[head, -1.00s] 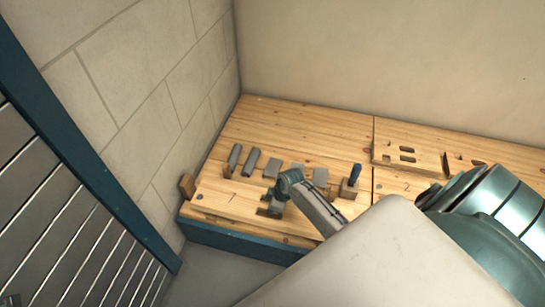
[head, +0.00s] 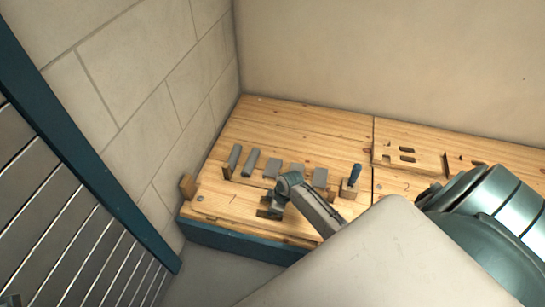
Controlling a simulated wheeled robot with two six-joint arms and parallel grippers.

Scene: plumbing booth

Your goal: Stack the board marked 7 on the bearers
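The board marked 7 (head: 233,199) is a pale wooden board lying flat at the front left of the bench, with the dark 7 on its top face. My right gripper (head: 268,211) is over the board, just right of the 7. It is small and seen from behind, so I cannot tell whether its fingers are open or touch the board. My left gripper is not in view. A brown wooden block (head: 187,187) stands at the bench's left edge. I cannot make out for certain which pieces are the bearers.
Several grey blocks (head: 272,165) lie in a row behind the board. A blue-handled tool (head: 354,176) stands right of them. The back left bench top is clear.

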